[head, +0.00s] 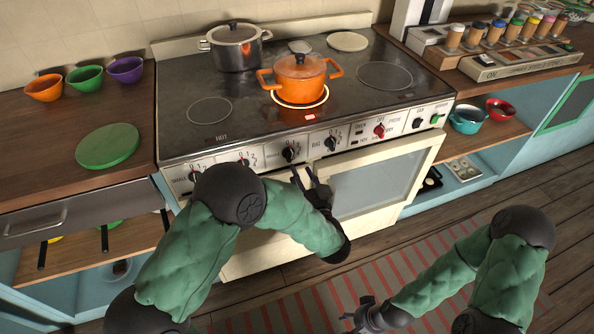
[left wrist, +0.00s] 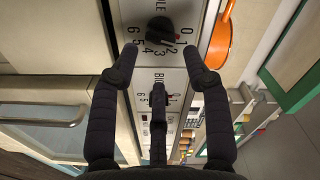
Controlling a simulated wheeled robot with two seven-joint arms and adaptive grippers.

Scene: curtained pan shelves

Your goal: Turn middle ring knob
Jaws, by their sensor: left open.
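The middle ring knob (head: 290,153) is a black dial on the cream front panel of the stove. In the left wrist view the black knob (left wrist: 160,30) sits just beyond and between the fingertips, with numbers around it. My left gripper (head: 310,180) is in front of the panel, below and slightly right of that knob; it also shows in the left wrist view (left wrist: 162,55). Its fingers are spread and hold nothing. A lower dark finger covers much of the knob marked BIG (head: 331,142). My right gripper (head: 362,312) is low over the floor, its fingers small and unclear.
An orange pot (head: 300,78) stands on a glowing ring, and a steel pot (head: 236,47) is behind it. Other knobs, including a red one (head: 379,130), line the panel. The oven door (head: 380,185) with its handle is below. A green disc (head: 108,145) lies on the left counter.

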